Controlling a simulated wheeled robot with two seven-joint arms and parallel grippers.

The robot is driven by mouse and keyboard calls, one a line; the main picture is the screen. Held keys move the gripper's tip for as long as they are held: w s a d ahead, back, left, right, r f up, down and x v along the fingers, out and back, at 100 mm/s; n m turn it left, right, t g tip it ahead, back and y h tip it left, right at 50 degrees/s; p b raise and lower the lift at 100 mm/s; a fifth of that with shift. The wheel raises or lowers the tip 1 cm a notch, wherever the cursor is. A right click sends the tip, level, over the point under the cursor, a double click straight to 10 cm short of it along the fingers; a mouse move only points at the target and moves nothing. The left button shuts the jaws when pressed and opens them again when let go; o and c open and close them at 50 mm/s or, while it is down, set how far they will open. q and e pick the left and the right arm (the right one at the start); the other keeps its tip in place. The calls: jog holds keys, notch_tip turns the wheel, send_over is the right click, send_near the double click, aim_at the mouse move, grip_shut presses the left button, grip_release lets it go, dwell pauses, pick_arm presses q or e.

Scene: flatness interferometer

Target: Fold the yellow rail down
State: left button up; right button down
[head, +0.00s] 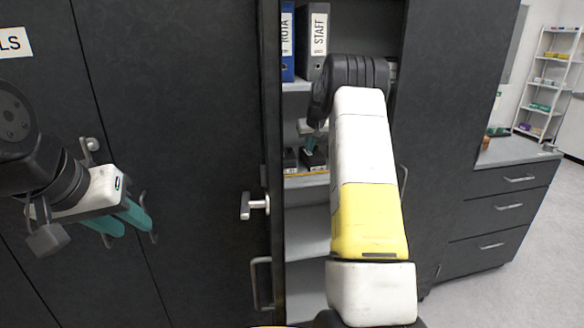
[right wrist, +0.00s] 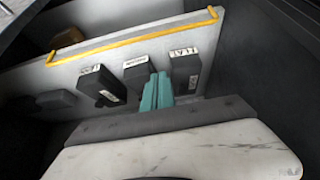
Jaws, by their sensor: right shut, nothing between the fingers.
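The yellow rail (right wrist: 135,38) runs along the edge of a pale shelf in the right wrist view, with a short bent end at each side. In the head view a thin yellow strip (head: 308,179) of it shows inside the open cabinet, partly hidden by my right arm. My right gripper (right wrist: 158,88) is shut and empty, its teal fingers among dark labelled boxes, apart from the rail in the picture. My left gripper (head: 130,220) hangs in front of the closed dark doors at the left, its two teal fingers apart and empty.
Dark boxes with white labels (right wrist: 186,72) stand close around my right fingers. The cabinet's side walls leave a narrow opening. A door handle (head: 255,205) juts out left of it. A drawer unit (head: 505,205) stands at the right.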

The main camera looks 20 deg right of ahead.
jog(key=shift+f, duration=0.15)
jog(key=x, duration=0.9)
jog(key=shift+w+f, duration=0.1)
jog(key=shift+f, duration=0.25)
jog(key=shift+s+a+f, duration=0.1)
jog(key=shift+s+f, duration=0.05)
jog(key=shift+s, duration=0.8)
jog(key=shift+s+a+f, duration=0.1)
jog(key=shift+s+f, duration=0.1)
jog(key=shift+s, duration=0.7)
jog(key=shift+d, duration=0.15)
